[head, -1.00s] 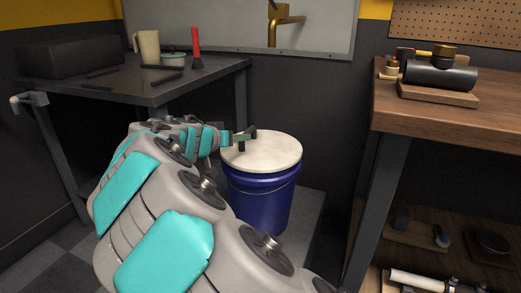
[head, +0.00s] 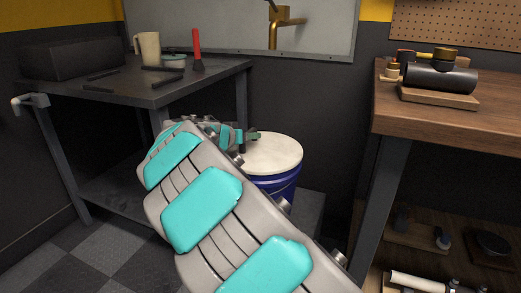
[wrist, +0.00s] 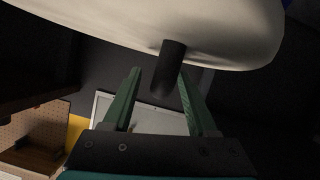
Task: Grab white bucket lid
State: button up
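The white bucket lid (head: 275,152) lies on the blue bucket (head: 285,186) in the head view. In the wrist view the lid (wrist: 200,25) fills the top, with its short dark handle (wrist: 171,66) sticking out towards my gripper. My gripper (wrist: 159,78) has its two green fingers apart, one on each side of the handle's end, with gaps visible. In the head view my gripper (head: 246,136) is at the lid's left rear edge. My arm hides the bucket's left and lower parts, and the handle is hard to make out there.
A dark metal table (head: 130,85) stands at left with a beige pitcher (head: 149,46), a red-handled brush (head: 197,50) and small items. A wooden workbench (head: 450,120) at right holds a dark cylinder on a board. The wall is close behind the bucket.

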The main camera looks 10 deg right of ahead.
grip_shut()
dwell(0.4)
jog(key=shift+r, duration=0.1)
